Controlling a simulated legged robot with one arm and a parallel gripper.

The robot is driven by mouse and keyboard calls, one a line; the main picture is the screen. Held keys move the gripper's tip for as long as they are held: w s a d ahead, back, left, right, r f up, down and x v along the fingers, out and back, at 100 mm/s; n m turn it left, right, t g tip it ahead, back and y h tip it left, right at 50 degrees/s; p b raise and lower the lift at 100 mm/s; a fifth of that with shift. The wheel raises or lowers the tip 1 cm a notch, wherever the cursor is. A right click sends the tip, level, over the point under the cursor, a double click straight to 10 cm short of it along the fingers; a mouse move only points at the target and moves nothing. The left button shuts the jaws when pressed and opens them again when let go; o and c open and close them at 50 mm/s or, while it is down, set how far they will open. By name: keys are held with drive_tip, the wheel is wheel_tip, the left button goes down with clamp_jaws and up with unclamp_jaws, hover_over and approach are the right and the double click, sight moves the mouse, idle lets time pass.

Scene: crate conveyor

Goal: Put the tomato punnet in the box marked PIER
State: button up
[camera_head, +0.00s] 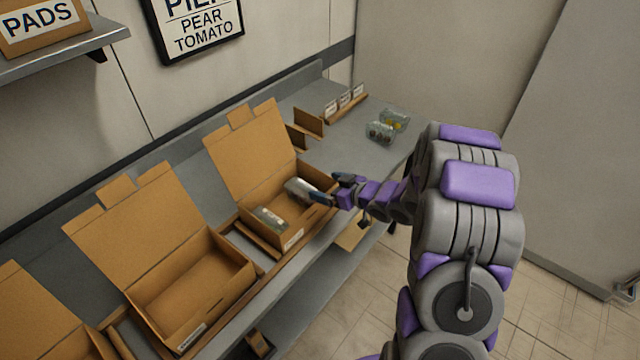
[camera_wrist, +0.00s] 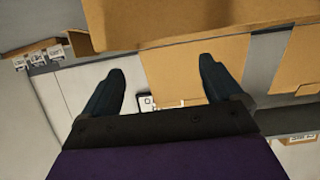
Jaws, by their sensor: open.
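My gripper (camera_head: 333,190) is open over the right rim of the middle-right open cardboard box (camera_head: 312,223). Inside this box lie a clear punnet (camera_head: 268,216) and, near my fingers, a pale grey item (camera_head: 300,188) that I cannot identify. In the wrist view my gripper (camera_wrist: 160,72) has its fingers apart with nothing clearly held, and cardboard (camera_wrist: 195,70) fills much of the view behind them. Two clear punnets (camera_head: 380,132) stand at the far right end of the bench; one shows yellow contents. I cannot tell which punnet holds tomatoes. The box labels are too small to read.
A wall sign (camera_head: 200,28) reads PEAR, TOMATO under a cut-off heading. Another open, empty-looking box (camera_head: 185,330) stands left. Small cards stand in a wooden holder (camera_head: 345,105). A PADS box (camera_head: 40,25) sits on a shelf. Grey bench (camera_head: 360,150) around the far punnets is clear.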

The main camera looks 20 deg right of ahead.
drive_tip(key=shift+s+d+r, duration=0.1)
drive_tip(key=shift+s, duration=0.1)
drive_tip(key=s+d+r+m+g+h, duration=0.45)
drive_tip(key=s+d+r+h, duration=0.25)
drive_tip(key=s+r+h, duration=0.4)
drive_tip(key=s+a+r+g+y, duration=0.1)
drive_tip(key=s+a+g, duration=0.2)
drive_tip(key=s, duration=0.7)
drive_tip(key=s+a+r+m+g+y, duration=0.1)
drive_tip(key=s+a+g, duration=0.1)
drive_tip(key=s+a, duration=0.4)
drive_tip(key=s+a+r+m+g+y, duration=0.1)
drive_tip(key=s+a+g, duration=0.2)
drive_tip(key=s, duration=1.3)
drive_tip(key=shift+s+a+r+g+y, duration=0.25)
drive_tip(key=shift+a+r+g+y, duration=0.1)
drive_tip(key=shift+a, duration=0.3)
